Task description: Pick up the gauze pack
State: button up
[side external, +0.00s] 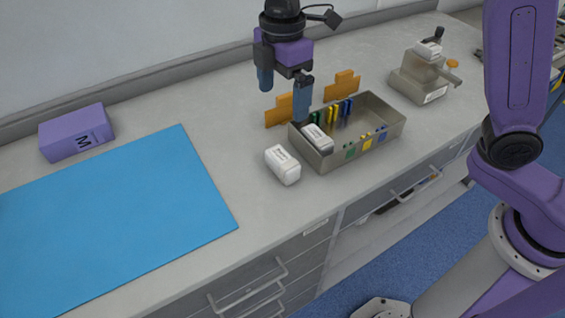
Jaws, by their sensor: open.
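Three white packs that look like gauze packs are in view. One white pack (282,165) lies on the counter just left of the metal tray (365,146). A second white pack (317,138) is in the tray's left end. A third white pack (428,49) rests on a metal stand at the back right. My gripper (284,106) points down with its two blue fingers apart and nothing between them. It is above and behind the tray's left end, near the second pack. The exact height of the fingertips is hard to tell.
The tray also holds blue, green and yellow items. Orange holders (281,109) stand behind it. The metal stand (418,80) is at the back right. A purple box (76,133) and a flat blue mat (120,215) occupy the left.

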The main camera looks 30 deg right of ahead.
aim_at(283, 157)
notch_tip(283, 157, down, 17)
jog(key=shift+s+f, duration=0.1)
jog(key=shift+f, duration=0.1)
dwell(0.6)
jog(key=c, duration=0.7)
